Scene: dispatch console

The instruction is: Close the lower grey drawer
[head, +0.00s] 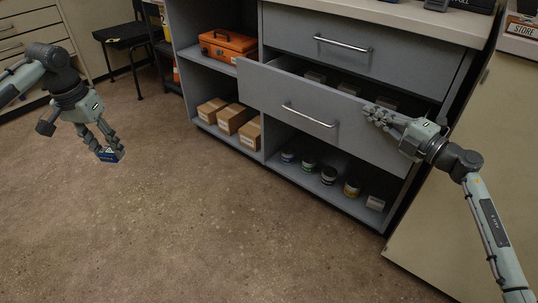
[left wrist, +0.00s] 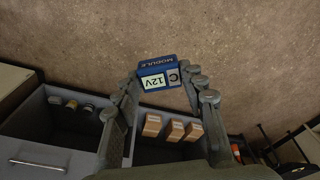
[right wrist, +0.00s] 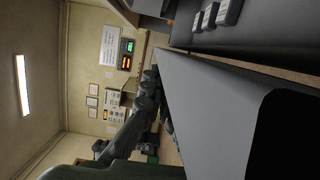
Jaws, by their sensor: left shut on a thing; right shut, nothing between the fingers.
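The lower grey drawer (head: 305,112) is pulled out from the console, below the closed upper drawer (head: 332,44). Its front has a silver bar handle (head: 309,115), and several small items show inside. My right gripper (head: 374,112) is shut and empty, at the right part of the drawer's front near its top edge; whether it touches is unclear. In the right wrist view the drawer (right wrist: 215,110) fills the right side close to the fingers. My left gripper (head: 108,150) is shut on a blue module (left wrist: 158,73) labelled 12V, held over the floor, away from the console.
Cardboard boxes (head: 231,119) and an orange case (head: 228,45) stand on the left shelves. Several small jars (head: 329,175) sit in the open bay under the drawer. A beige cabinet (head: 470,150) stands at right. The floor in front is clear.

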